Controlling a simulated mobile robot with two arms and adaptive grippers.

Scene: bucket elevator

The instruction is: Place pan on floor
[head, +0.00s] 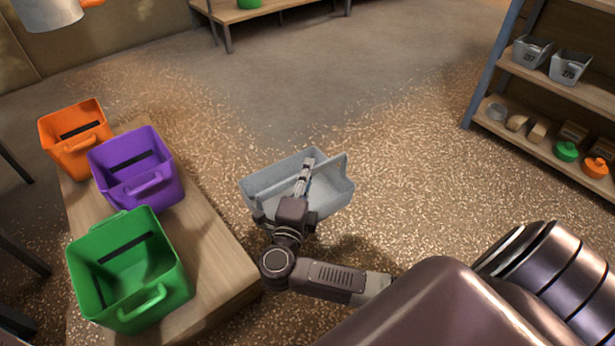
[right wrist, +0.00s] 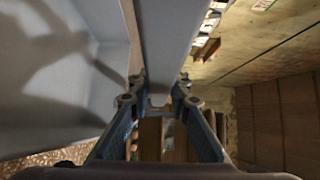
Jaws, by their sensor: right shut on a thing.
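The pan (head: 332,190) is a grey, open, trough-like container in the middle of the head view, over the speckled floor. My right gripper (head: 304,172) reaches over it and is shut on a wall of the pan. In the right wrist view, the two fingers (right wrist: 160,92) stand on either side of a thin grey wall of the pan (right wrist: 170,45). The pan's underside is hidden, so I cannot tell whether it touches the floor (head: 400,150). My left gripper is not in view.
A wooden bench (head: 222,262) at left holds an orange bin (head: 58,138), a purple bin (head: 112,182) and a green bin (head: 92,290). A shelf (head: 492,85) with small pans and other items stands at right. The floor behind the pan is clear.

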